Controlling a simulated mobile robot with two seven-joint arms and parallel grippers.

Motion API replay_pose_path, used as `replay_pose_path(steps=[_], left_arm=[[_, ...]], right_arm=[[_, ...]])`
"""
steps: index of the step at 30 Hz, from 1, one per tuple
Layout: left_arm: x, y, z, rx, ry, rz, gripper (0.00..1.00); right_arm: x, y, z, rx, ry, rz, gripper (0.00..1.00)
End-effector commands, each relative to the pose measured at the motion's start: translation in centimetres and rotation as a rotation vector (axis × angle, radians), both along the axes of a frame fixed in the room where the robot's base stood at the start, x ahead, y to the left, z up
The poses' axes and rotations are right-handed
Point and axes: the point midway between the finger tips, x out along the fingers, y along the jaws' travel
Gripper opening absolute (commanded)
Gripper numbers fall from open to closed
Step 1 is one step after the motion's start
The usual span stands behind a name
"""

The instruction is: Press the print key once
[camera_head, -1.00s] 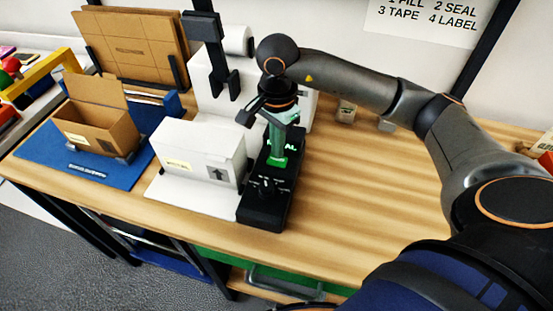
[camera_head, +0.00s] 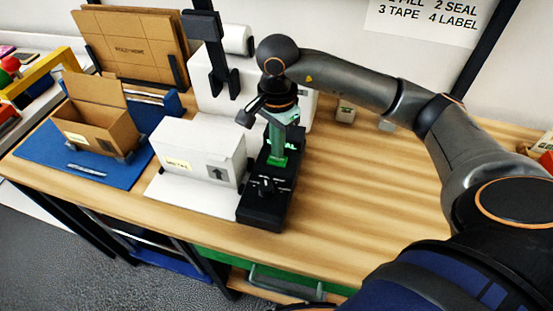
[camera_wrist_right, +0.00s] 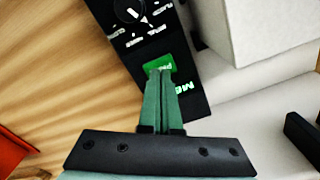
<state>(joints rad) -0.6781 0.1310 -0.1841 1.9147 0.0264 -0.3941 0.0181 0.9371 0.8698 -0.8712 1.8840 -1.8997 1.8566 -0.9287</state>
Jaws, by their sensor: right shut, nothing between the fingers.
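The print key is a green key (camera_wrist_right: 159,64) on a black control panel (camera_wrist_right: 180,42), with white lettering partly hidden by my fingers. In the head view the green key (camera_head: 278,161) shows on the black panel (camera_head: 262,212) beside the white box. My right gripper (camera_head: 277,153) points down over the panel, its fingers shut and empty. In the right wrist view the fingertips of the right gripper (camera_wrist_right: 160,72) overlap the near edge of the green key. I cannot tell whether they touch or press it. My left gripper is not in view.
A round knob (camera_wrist_right: 129,10) sits on the same panel. A closed white box (camera_head: 200,150) stands left of the panel, and a white machine (camera_head: 205,75) is behind. An open cardboard box (camera_head: 98,127) is on a blue mat (camera_head: 45,150).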

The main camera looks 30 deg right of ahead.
Motion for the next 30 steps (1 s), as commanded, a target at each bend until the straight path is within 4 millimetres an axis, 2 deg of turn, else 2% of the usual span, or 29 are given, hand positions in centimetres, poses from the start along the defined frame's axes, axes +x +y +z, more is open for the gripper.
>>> replay_pose_path(steps=[30], left_arm=[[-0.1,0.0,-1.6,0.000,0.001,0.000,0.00]], right_arm=[[0.0,0.0,-1.6,0.000,-0.001,-0.001,0.00]])
